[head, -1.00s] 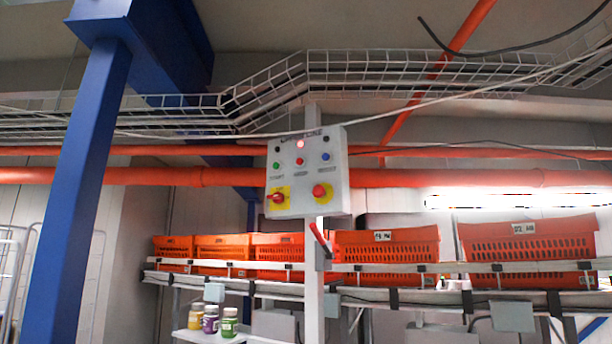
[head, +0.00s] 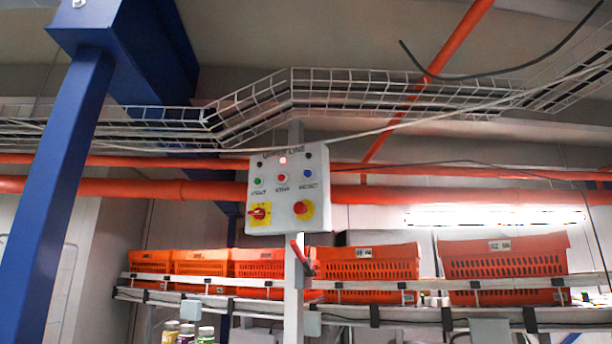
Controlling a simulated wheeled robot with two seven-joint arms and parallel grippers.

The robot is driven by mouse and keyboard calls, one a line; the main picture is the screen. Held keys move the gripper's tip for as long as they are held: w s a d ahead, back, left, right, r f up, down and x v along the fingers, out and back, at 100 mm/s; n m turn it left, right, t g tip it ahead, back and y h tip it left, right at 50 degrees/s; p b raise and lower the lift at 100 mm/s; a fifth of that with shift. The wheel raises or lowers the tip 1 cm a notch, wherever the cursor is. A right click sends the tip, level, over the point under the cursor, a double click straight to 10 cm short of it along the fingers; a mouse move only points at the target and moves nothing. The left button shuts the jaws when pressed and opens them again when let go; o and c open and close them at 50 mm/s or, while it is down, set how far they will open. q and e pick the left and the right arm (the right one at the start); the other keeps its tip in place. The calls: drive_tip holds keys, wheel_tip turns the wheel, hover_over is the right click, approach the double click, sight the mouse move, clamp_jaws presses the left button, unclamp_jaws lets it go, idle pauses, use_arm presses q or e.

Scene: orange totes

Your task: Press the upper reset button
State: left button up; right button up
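A white control box (head: 322,222) is mounted on a grey post in the middle of the head view, tilted slightly. Its heading appears to read "UPPER LINE". Below are a green button (head: 258,181), a red button (head: 282,178) and a blue button (head: 307,174), whose label looks like "RESET". A red rotary switch on a yellow plate (head: 259,213) is at lower left, and a red mushroom button (head: 301,208) on yellow at lower right. Neither of my grippers shows.
A red lever (head: 299,254) is on the post (head: 294,300) below the box. Orange totes (head: 505,265) line a rack behind. A blue column (head: 60,190) stands at left. Orange pipes and a wire cable tray (head: 370,92) run overhead. Several small jars (head: 186,333) are at the bottom.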

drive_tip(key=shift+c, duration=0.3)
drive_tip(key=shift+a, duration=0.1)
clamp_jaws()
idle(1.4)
